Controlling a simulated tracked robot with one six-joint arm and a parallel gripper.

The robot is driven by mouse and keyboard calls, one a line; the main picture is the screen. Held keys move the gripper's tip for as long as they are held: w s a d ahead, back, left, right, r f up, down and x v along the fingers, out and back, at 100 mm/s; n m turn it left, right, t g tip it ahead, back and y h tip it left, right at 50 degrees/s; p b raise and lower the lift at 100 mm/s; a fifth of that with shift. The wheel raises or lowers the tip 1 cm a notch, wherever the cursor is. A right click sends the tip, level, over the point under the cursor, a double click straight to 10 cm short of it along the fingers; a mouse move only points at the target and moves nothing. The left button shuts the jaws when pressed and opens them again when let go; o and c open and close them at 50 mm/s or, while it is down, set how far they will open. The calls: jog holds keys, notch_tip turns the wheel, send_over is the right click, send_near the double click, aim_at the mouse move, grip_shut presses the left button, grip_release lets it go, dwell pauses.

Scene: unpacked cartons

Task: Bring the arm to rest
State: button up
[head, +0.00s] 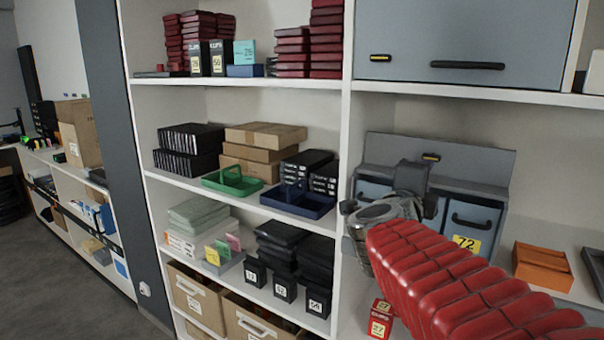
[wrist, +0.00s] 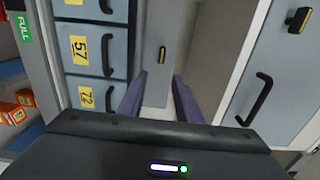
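My arm (head: 460,285), in a red ribbed sleeve, reaches from the lower right of the head view toward the right-hand shelf bay. Its grey wrist end is in front of a blue-grey drawer unit (head: 484,215); the fingers are not clear there. In the wrist view my gripper (wrist: 159,82) has its two dark purple fingers spread apart, with nothing between them. Beyond them is a grey panel with a yellow and black latch (wrist: 162,55). The same upright panel (head: 480,160) stands above the drawers in the head view.
Drawers labelled 57 (wrist: 80,48) and 72 (wrist: 86,98) are left of the fingers. A cabinet door (head: 455,45) is on the shelf above. An orange box (head: 542,266) stands right of the drawers. Green (head: 232,183) and blue (head: 298,203) trays are on the left bay's shelf.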

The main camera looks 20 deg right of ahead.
jog(key=w+a+f+n+t+y, duration=0.1)
jog(key=w+a+f+n+y, duration=0.1)
jog(key=a+f+n+y, duration=0.65)
jog(key=w+a+f+n+t+y, duration=0.15)
jog(key=a+f+n+y, duration=0.35)
jog(key=a+n, duration=0.6)
jog(key=s+a+f+n+g, duration=0.4)
jog(key=s+f, duration=0.2)
jog(key=s, duration=0.3)
jog(key=s+a+f+n+g, duration=0.3)
jog(key=s+a+f+n, duration=0.1)
jog(key=s, duration=0.5)
jog(key=shift+s+f+n+g+y, duration=0.35)
jog(key=shift+s+f+n+y, duration=0.15)
jog(key=shift+f, duration=0.7)
jog(key=shift+w+a, duration=0.1)
